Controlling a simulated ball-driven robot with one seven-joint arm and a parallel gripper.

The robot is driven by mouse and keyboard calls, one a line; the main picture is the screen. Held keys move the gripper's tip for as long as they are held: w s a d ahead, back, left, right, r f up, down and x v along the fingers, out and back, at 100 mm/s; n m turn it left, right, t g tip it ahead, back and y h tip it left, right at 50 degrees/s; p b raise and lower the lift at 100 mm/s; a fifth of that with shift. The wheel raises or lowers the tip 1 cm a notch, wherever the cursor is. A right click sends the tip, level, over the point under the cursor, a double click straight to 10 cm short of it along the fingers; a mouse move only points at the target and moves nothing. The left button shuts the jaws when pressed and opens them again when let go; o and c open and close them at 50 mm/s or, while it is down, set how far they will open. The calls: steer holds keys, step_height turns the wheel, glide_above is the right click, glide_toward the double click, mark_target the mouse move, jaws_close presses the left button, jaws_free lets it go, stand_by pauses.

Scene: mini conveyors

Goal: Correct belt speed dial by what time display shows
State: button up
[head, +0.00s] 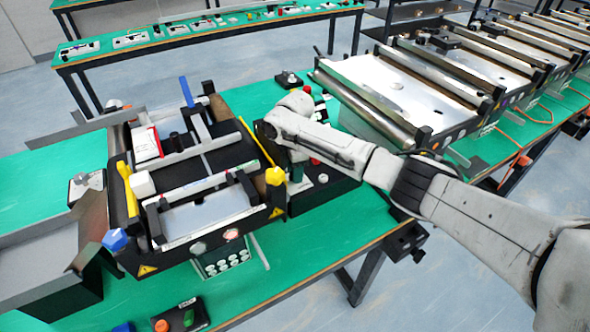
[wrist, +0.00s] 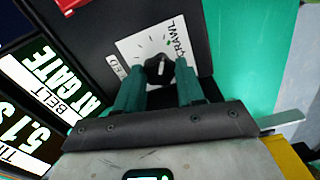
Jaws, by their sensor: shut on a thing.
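In the wrist view, the speed dial is a small black knob (wrist: 158,72) with a light pointer line. It sits on a white plate (wrist: 130,48) with tick marks, the word CRAWL on the right and a partly cut-off word ending in EED on the left. My gripper (wrist: 158,66) has its two teal fingers closed on the knob's sides. A display (wrist: 45,78) at the left reads BELT and AT GATE; the display below it (wrist: 22,135) shows 5.1 S, cut off by the frame edge. In the head view my arm hides the dial and fingertips.
A small conveyor machine (head: 130,205) with yellow, blue and white parts stands left of my arm on the green table (head: 330,222). A row of metal-topped conveyors (head: 395,90) stands at the right. A red object (wrist: 70,5) shows at the wrist view's top.

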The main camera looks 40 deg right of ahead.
steer(key=shift+c, duration=0.6)
steer(key=n, duration=0.3)
steer(key=shift+n+b, duration=0.4)
steer(key=shift+n, duration=0.9)
steer(key=o, duration=1)
steer(key=shift+o, duration=0.2)
step_height(320, 180, up, 11)
steer(key=b, duration=0.1)
steer(key=shift+b, duration=0.3)
steer(key=shift+f, duration=0.1)
